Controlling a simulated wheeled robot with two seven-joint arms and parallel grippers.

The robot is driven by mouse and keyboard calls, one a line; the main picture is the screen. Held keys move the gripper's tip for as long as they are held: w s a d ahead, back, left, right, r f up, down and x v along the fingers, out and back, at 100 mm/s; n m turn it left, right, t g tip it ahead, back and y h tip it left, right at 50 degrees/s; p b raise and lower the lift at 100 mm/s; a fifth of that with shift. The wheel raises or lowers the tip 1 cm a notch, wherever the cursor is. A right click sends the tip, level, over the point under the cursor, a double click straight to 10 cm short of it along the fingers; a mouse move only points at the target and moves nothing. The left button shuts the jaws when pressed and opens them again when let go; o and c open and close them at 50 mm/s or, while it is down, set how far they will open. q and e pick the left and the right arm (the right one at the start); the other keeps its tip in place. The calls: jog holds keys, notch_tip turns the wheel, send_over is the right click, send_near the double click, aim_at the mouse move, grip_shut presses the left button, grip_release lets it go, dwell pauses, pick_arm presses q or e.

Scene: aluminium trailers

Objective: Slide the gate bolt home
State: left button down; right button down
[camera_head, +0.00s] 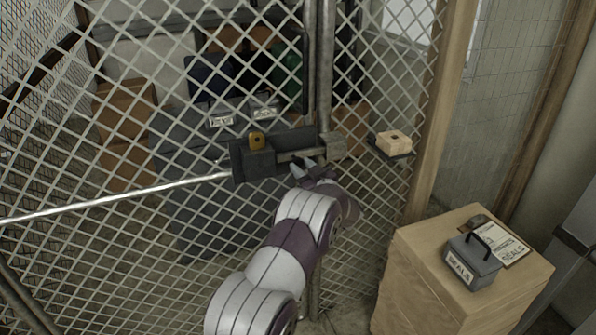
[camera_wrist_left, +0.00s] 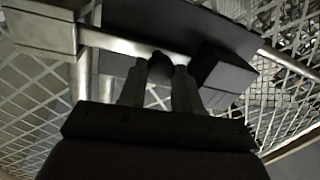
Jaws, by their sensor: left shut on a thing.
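The gate bolt is a grey metal bar (camera_head: 288,156) on a dark backplate (camera_head: 240,160) fixed to the mesh gate. In the left wrist view the bar (camera_wrist_left: 120,43) runs from a dark guide block (camera_wrist_left: 222,78) to a light metal keeper block (camera_wrist_left: 40,30). The keeper (camera_head: 333,147) is by the upright post in the head view. The bar's end meets the keeper's face; how deep it sits inside is hidden. My left gripper (camera_head: 308,172) is shut on the bolt's dark round knob (camera_wrist_left: 160,67), with one finger on each side. My right gripper is out of view.
A bright rail (camera_head: 110,200) crosses the gate at left. A wooden box (camera_head: 430,265) at right bears a grey case marked SEALS (camera_head: 472,262) and a clipboard (camera_head: 508,246). A wooden block (camera_head: 393,140) rests on a small ledge.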

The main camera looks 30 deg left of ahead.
pick_arm(q)
jog(key=c, duration=1.2)
grip_release()
jog(key=shift+d+r, duration=0.1)
jog(key=o, duration=0.4)
jog(key=shift+w+d, duration=0.1)
jog(key=shift+w, duration=0.15)
jog(key=b+v, duration=0.1)
jog(key=v, duration=1.1)
jog(key=shift+s+d+b, duration=0.3)
jog(key=shift+b, duration=0.05)
jog(key=shift+f, duration=0.25)
